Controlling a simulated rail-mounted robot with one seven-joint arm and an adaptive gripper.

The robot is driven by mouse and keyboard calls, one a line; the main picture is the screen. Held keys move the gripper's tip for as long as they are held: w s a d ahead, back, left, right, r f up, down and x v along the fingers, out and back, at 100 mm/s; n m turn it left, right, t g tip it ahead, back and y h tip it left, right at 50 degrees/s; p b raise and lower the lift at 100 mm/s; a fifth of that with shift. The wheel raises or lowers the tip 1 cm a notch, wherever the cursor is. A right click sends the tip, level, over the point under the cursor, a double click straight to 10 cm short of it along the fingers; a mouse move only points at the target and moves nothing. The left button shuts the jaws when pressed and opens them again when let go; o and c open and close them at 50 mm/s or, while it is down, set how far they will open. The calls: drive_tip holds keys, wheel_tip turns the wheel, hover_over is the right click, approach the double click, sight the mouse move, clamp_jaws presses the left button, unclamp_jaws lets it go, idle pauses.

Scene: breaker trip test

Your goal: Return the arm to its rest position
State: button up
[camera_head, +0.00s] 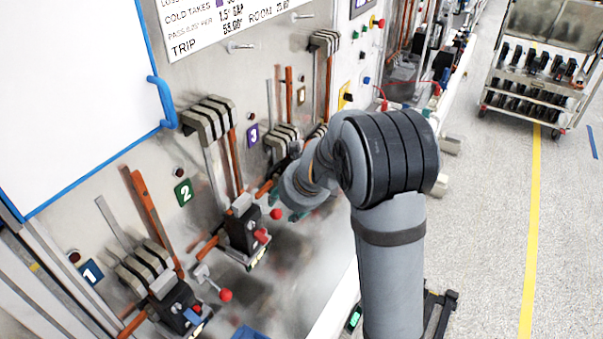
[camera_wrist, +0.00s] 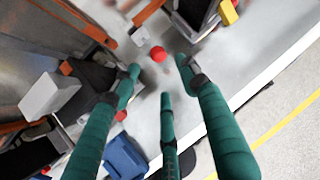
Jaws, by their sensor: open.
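My grey arm (camera_head: 390,260) stands in front of the test bench, bent over towards the panel near station 3. My gripper (camera_wrist: 160,76) is open, its green fingers spread and nothing between them. In the head view it is largely hidden behind my own wrist. A red ball knob (camera_wrist: 158,54) shows just beyond the fingertips in the wrist view; I cannot tell how far below them it lies. In the head view a red knob (camera_head: 276,213) is beside the gripper, and another red-knobbed lever (camera_head: 226,294) is lower left.
Breakers stand at station 1 (camera_head: 175,308) and station 2 (camera_head: 243,230), with copper bars around them. A blue bin (camera_wrist: 125,157) is below the fingers in the wrist view. A loaded cart (camera_head: 535,88) is at the back right. The floor (camera_head: 480,230) right of my arm is clear.

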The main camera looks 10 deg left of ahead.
sight(278, 213)
drive_tip(key=shift+a+x, duration=0.2)
drive_tip(key=shift+x, duration=5.8)
drive_tip(key=shift+r, duration=0.15)
